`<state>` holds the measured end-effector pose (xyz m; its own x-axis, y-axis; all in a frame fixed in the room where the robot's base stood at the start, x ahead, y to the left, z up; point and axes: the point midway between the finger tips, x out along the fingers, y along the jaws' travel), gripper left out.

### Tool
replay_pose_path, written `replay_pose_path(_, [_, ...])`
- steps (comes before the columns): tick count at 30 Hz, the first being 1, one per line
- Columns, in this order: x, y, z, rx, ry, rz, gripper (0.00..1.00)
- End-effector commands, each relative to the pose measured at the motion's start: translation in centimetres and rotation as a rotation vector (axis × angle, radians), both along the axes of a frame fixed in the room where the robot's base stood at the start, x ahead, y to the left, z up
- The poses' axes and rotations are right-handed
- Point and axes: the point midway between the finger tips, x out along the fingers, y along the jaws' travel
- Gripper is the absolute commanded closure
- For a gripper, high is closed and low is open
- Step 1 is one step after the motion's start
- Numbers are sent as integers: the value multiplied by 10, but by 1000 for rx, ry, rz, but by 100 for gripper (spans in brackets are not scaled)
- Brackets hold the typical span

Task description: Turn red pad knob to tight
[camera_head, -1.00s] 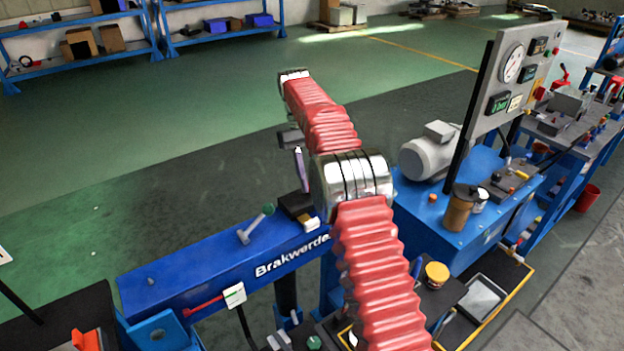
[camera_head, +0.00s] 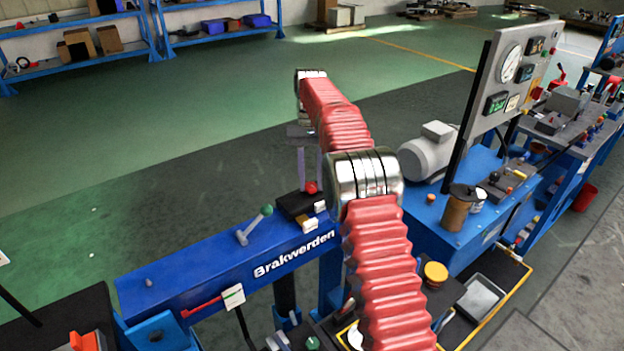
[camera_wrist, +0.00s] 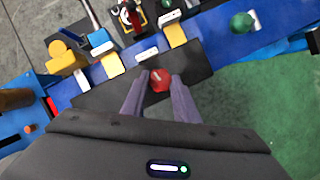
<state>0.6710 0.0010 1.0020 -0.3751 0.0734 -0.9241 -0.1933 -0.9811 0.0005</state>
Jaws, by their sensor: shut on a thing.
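The red pad knob (camera_wrist: 159,80) is a small red faceted knob on a black plate (camera_wrist: 98,94) on the blue beam. In the head view the knob (camera_head: 311,187) shows just below my gripper (camera_head: 308,180). In the wrist view my gripper (camera_wrist: 158,76) has one grey-purple finger on each side of the knob, shut on it. A faint pale mark shows on top of the knob. Two yellow blocks with white labels, one nearer (camera_wrist: 175,35) and one to its left (camera_wrist: 112,64), sit along the plate's edge. Their lettering is too small to read.
A green-topped lever (camera_head: 257,224) stands on the blue beam (camera_head: 190,272) left of the knob. A blue cabinet with a grey motor (camera_head: 430,155) and a gauge panel (camera_head: 515,75) stands to the right.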

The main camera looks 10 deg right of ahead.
Motion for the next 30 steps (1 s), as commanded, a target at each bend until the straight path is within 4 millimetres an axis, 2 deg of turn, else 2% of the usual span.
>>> replay_pose_path(4, [1, 1, 1, 3, -7, 2, 95])
replay_pose_path(5, [1, 1, 1, 3, -6, 2, 72])
replay_pose_path(12, [1, 1, 0, 1, -2, 1, 55])
replay_pose_path(23, [-1, 0, 3, 1, -6, 2, 54])
replay_pose_path(30, [-11, 0, 27, -1, -53, 8, 54])
